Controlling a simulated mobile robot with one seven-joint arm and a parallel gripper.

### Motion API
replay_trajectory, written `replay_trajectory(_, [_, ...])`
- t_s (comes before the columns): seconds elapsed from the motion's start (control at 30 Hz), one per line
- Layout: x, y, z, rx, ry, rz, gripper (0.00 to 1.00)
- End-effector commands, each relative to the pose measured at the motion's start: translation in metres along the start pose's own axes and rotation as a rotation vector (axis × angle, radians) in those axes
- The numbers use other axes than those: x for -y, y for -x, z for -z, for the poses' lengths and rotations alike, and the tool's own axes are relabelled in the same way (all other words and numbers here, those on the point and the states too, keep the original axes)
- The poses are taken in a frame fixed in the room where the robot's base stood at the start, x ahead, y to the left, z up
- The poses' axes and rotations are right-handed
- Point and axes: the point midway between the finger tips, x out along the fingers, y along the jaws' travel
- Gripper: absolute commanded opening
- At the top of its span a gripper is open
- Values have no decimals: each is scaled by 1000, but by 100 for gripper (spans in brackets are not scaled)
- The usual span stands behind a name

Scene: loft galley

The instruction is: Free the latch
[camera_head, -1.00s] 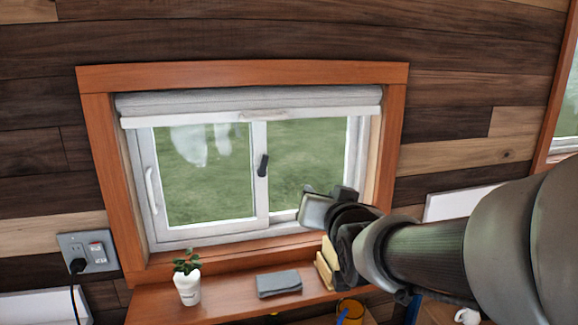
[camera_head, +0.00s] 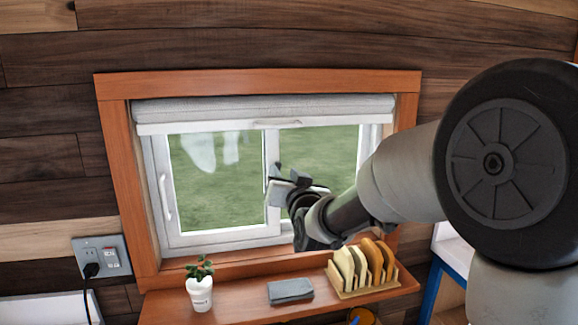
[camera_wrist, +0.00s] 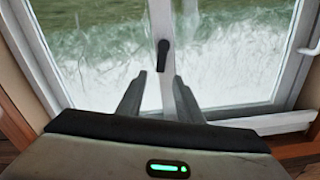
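The latch (camera_wrist: 163,57) is a small black lever on the white middle upright of the sliding window (camera_head: 215,238). In the wrist view it stands just beyond my fingertips, roughly centred between them. In the head view my gripper (camera_head: 288,181) is in front of the middle upright and largely covers the latch's place. My gripper is open in the wrist view (camera_wrist: 158,80), its two dark fingers apart with nothing between them. I cannot tell whether a finger touches the latch.
A white pull handle (camera_head: 166,198) is on the left sash. A rolled blind (camera_head: 262,107) hangs above. A socket (camera_head: 102,256) is at left.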

Motion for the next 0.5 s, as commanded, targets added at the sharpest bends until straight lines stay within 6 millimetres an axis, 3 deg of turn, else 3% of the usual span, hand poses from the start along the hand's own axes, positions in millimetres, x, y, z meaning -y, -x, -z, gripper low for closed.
replay_trajectory(0.2, [1, -35, 0, 2, 0, 1, 33])
replay_trajectory(0.5, [1, -47, 0, 0, 1, 1, 33])
